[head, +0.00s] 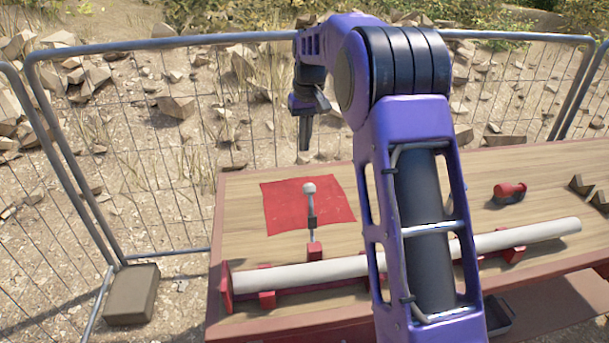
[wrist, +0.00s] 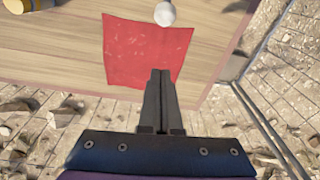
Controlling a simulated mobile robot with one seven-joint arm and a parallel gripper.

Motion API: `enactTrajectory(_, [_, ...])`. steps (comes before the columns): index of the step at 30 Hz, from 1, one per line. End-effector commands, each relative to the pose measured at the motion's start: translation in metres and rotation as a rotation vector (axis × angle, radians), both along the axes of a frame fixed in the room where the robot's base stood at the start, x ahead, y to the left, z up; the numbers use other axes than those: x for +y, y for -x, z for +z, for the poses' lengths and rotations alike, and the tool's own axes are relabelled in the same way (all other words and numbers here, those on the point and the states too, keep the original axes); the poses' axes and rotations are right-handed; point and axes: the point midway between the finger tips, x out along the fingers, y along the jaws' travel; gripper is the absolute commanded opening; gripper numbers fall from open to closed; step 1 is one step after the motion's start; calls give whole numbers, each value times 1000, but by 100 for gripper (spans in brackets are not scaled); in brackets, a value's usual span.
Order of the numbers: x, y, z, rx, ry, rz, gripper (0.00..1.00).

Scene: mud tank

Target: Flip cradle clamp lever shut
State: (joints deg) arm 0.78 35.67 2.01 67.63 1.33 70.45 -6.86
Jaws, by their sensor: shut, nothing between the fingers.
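The clamp lever (head: 311,212) is a thin grey rod with a dark sleeve and a white ball knob (head: 309,187). It rises from a red clamp block (head: 315,252) on the near side of the red cloth, beside the white pipe (head: 350,266). The pipe lies along red cradle supports (head: 266,271). My gripper (head: 304,146) is shut and empty, pointing down above the bench's far edge, beyond the knob and apart from it. In the wrist view the shut fingers (wrist: 160,74) overlap the red cloth, and the knob (wrist: 165,14) shows at the top edge.
The red cloth (head: 285,213) lies flat on the wooden bench (head: 240,195). A red-topped object (head: 509,190) and dark angular pieces (head: 580,185) stand at the right. A wire fence (head: 150,150) runs behind the bench. My arm hides part of the pipe.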

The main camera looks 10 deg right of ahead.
Motion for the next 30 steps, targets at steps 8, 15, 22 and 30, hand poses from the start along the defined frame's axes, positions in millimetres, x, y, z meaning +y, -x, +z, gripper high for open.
enactTrajectory(8, [0, -1, -8, 1, 0, 0, 0])
enactTrajectory(15, [2, -5, -51, 4, 1, 0, 0])
enactTrajectory(22, [4, -10, -101, 3, 0, 0, 0])
enactTrajectory(30, [0, 19, -92, -2, 1, 1, 0])
